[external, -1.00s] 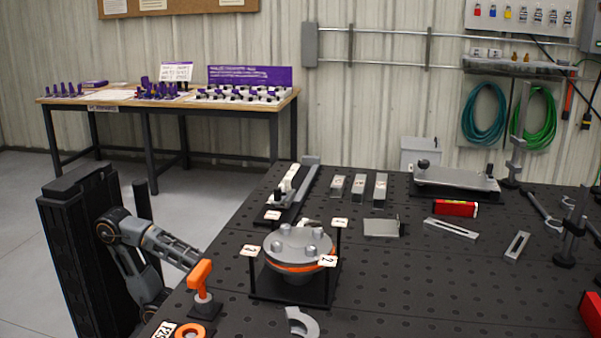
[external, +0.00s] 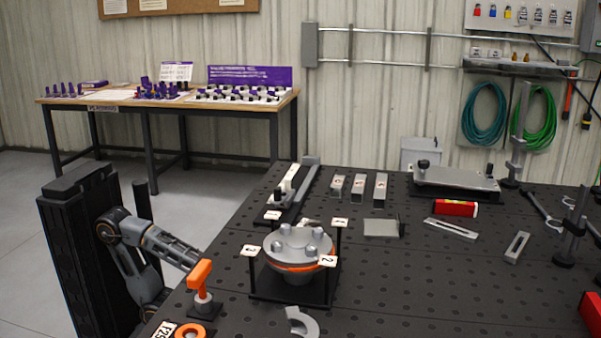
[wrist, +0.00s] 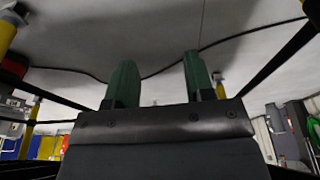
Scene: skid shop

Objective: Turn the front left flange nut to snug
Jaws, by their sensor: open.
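The silver flange (external: 297,257) sits in a black stand on the dark table, with an orange ring under its top plate. Several nuts stand up from its top; the front left nut (external: 277,246) is small here, and its tightness cannot be told. My arm is folded at the left edge of the table, away from the flange. My gripper (wrist: 158,75) shows in the wrist view with its two green fingers apart and nothing between them. The flange is not seen there. In the external view I cannot make out the fingers.
An orange-handled tool (external: 201,279) stands at the table's left edge, between my arm and the flange. Numbered tags (external: 327,261) surround the flange. A grey curved piece (external: 301,321) lies in front. Metal blocks (external: 358,187) and a red level (external: 456,208) lie behind and right.

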